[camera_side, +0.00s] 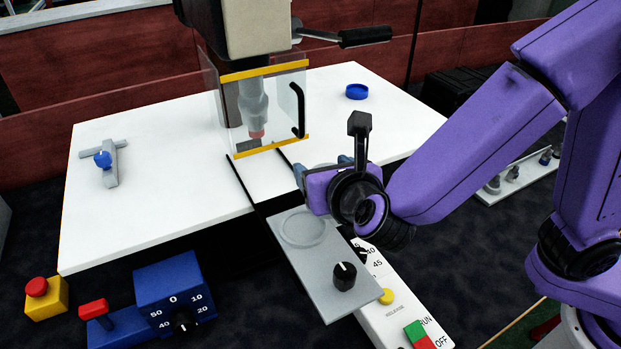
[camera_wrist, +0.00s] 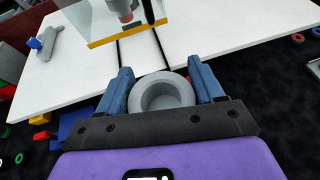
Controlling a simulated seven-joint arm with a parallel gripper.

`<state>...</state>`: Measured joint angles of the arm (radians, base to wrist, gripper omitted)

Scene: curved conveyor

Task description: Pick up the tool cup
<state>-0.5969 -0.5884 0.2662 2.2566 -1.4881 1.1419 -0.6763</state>
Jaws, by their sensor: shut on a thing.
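The tool cup (camera_wrist: 161,80) is a grey round cup with a thick rim and a dark hollow, seen from above in the wrist view. My gripper (camera_wrist: 160,76) has its two blue fingers on either side of the cup and is shut on it. In the side view my gripper (camera_side: 322,172) is above the near edge of the white table, just beyond a grey plate (camera_side: 295,265). The cup is mostly hidden there behind my wrist. Its underside is hidden in both views, so I cannot tell whether it touches anything.
The grey plate has a round ring mark (camera_side: 303,228) and a black knob (camera_side: 344,275). A drill machine with a clear guard (camera_side: 265,105) stands behind my gripper.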

